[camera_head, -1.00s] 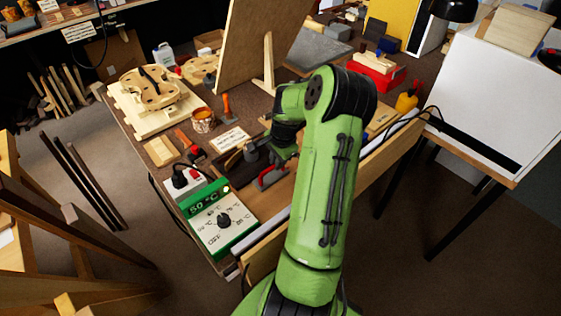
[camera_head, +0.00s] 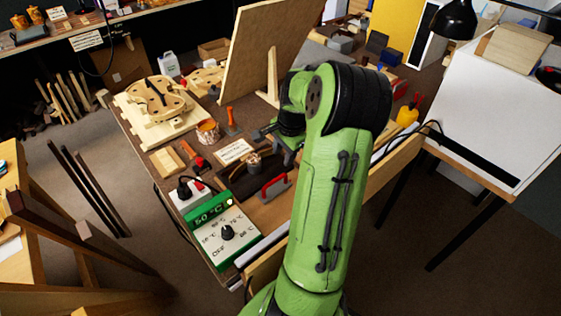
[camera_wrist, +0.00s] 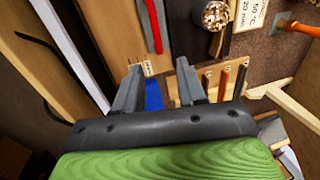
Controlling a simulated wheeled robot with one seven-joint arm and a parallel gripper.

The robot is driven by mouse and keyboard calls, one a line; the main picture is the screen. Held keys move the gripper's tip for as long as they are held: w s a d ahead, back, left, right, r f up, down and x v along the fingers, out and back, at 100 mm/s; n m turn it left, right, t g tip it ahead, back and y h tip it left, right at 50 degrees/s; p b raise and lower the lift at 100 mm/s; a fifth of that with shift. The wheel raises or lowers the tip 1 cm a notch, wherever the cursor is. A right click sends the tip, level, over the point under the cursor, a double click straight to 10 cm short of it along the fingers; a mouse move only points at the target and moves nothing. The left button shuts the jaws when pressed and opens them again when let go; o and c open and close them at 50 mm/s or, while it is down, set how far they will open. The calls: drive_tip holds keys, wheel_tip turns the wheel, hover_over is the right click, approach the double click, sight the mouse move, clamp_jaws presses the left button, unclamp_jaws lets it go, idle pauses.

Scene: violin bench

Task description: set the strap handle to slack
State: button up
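A red handle (camera_head: 274,188), which looks like the strap handle, stands at the right end of the dark block beside the round bending iron (camera_head: 253,163). In the wrist view the red handle (camera_wrist: 152,25) shows as a long bar at the top, beyond the fingers. I cannot tell its setting. My gripper (camera_head: 265,133) is behind and above the handle in the head view, apart from it and partly hidden by my arm. In the wrist view my gripper (camera_wrist: 158,85) has its two fingers spread with nothing held between them.
A green and white temperature box (camera_head: 227,232) with a dial stands at the front left. A paper label (camera_head: 233,151), an orange-handled tool (camera_head: 231,121) and a round pot (camera_head: 208,131) lie behind. A tall wooden board (camera_head: 262,50) stands at the back.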

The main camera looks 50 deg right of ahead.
drive_tip(key=r, duration=0.2)
drive_tip(key=s+r, duration=0.1)
drive_tip(key=r, duration=0.2)
drive_tip(key=shift+a+p, duration=0.1)
drive_tip(key=shift+p, duration=0.3)
drive_tip(key=shift+f, duration=0.1)
